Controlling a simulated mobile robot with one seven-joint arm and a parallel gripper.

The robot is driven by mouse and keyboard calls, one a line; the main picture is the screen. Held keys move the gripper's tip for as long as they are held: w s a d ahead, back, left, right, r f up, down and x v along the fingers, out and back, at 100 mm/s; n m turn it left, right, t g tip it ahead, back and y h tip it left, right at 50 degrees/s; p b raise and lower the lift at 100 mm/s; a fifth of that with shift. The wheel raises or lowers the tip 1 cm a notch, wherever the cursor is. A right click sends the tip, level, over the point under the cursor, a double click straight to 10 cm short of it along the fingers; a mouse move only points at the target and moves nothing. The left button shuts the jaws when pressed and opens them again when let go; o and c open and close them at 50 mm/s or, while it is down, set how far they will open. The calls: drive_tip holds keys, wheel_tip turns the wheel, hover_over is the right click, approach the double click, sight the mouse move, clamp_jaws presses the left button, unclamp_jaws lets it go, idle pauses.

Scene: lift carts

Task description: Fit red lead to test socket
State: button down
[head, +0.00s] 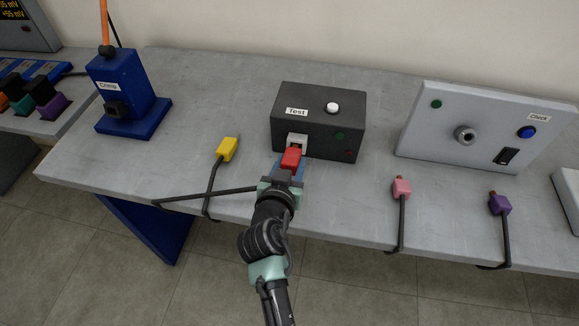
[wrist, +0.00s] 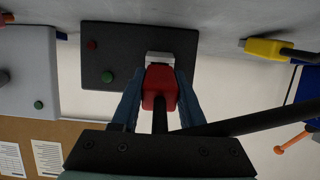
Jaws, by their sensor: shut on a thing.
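The red lead's plug (head: 291,158) is between the fingers of my gripper (head: 288,168), which is shut on it. Its front end is at the grey test socket (head: 298,140) on the front of the black Test box (head: 318,116). In the wrist view the red plug (wrist: 159,88) lines up with the pale socket (wrist: 160,58) and appears to meet it. I cannot tell how deep it sits. The blue fingers (wrist: 157,102) flank the plug. Its black cable runs back under the gripper and off to one side.
A yellow plug (head: 228,149) lies left of the Test box. A blue Crimp press (head: 126,90) stands at left. Bare tabletop (head: 208,100) lies between.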

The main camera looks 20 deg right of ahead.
drive_tip(key=shift+b+x, duration=0.6)
drive_tip(key=shift+x, duration=0.5)
drive_tip(key=shift+c, duration=1.7)
unclamp_jaws()
drive_tip(key=shift+r, duration=0.1)
drive_tip(key=b+v, duration=0.1)
drive_tip(key=v, duration=1.2)
